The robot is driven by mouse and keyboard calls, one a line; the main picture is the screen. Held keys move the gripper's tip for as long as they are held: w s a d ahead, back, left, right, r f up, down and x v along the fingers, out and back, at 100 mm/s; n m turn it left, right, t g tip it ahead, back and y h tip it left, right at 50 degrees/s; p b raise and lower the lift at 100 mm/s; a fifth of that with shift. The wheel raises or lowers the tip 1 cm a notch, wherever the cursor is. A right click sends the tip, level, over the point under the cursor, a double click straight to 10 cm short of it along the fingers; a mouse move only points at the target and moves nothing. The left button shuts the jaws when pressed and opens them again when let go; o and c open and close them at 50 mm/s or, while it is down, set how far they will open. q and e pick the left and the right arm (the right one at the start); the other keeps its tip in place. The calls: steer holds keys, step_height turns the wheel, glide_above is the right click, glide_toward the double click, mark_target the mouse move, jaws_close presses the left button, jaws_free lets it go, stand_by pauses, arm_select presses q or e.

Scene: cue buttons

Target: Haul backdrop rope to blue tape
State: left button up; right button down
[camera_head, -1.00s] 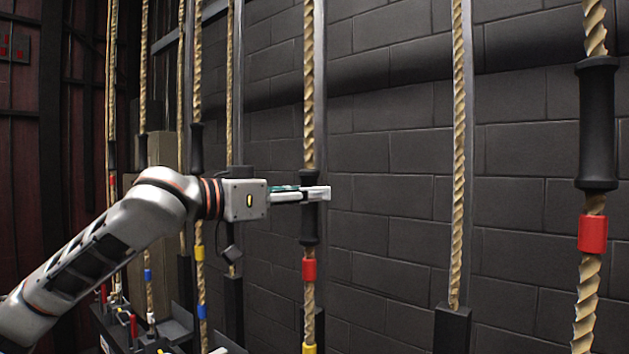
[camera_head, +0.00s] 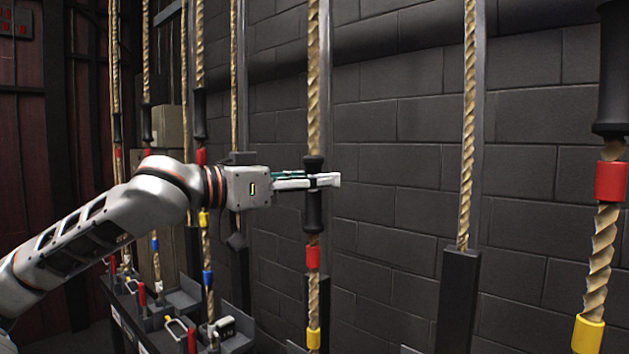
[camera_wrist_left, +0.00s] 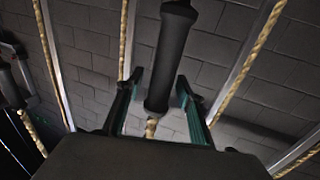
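A twisted tan rope (camera_head: 313,90) hangs mid-picture in the head view with a black handle (camera_head: 313,213) on it. Below the handle are a red tape band (camera_head: 313,257) and, lower, a yellow one (camera_head: 313,338). No blue band shows on this rope. My left gripper (camera_head: 322,181) is level with the handle's upper part, one finger crossing in front of it. In the left wrist view its fingers (camera_wrist_left: 160,90) stand apart on either side of the black handle (camera_wrist_left: 170,55), with a gap on the left side. My right gripper is not in view.
Another rope with a black handle and red band (camera_head: 611,181) hangs near at right. A plain rope (camera_head: 469,130) enters a dark post (camera_head: 459,300). A left rope carries a blue band (camera_head: 207,277). A rail with red levers (camera_head: 142,294) lies lower left. A block wall stands behind.

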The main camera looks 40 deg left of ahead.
arm_select(q)
steer(key=shift+s, duration=0.1)
steer(key=shift+s+a, duration=0.2)
steer(key=shift+s, duration=0.35)
steer(key=v, duration=1)
steer(key=shift+s, duration=0.3)
steer(key=shift+a, duration=0.1)
stand_by(1.2)
